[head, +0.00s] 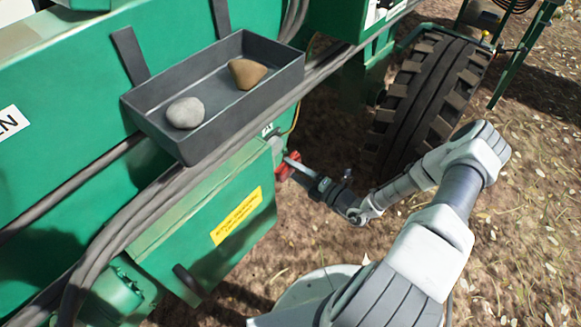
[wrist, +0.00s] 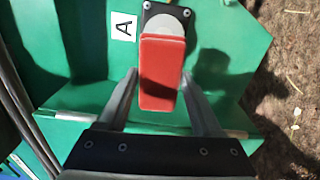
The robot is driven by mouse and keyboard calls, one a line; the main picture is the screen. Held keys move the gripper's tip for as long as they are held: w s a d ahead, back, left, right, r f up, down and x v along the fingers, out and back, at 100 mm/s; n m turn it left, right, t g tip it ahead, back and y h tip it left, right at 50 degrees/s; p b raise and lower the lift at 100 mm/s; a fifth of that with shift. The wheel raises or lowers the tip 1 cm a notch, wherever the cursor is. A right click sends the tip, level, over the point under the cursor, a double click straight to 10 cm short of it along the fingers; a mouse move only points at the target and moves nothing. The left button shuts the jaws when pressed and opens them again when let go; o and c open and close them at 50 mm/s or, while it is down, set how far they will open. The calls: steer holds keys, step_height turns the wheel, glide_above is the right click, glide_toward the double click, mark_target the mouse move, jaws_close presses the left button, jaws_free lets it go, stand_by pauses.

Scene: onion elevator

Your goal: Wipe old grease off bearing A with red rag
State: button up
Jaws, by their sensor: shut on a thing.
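The red rag (wrist: 161,75) is a flat folded block in the wrist view. My gripper (wrist: 160,85) is shut on it, one finger on each side. The rag's far end overlaps the lower part of bearing A (wrist: 166,23), a round grey face on a dark bolted plate, beside a white label with "A" (wrist: 123,27). I cannot tell whether the rag touches the bearing, and grease is not clearly visible. In the head view my gripper (head: 291,164) is beside the green machine's side, with a bit of red rag (head: 284,172) showing; the bearing is hidden there.
A dark tray (head: 228,119) on the machine holds a grey stone (head: 185,113) and a brown stone (head: 247,73). Thick hoses (head: 150,205) run below it. A large tyre (head: 425,95) stands behind my arm. Open dirt ground (head: 515,240) lies to the right.

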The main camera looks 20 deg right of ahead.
steer(key=shift+v, duration=1.5)
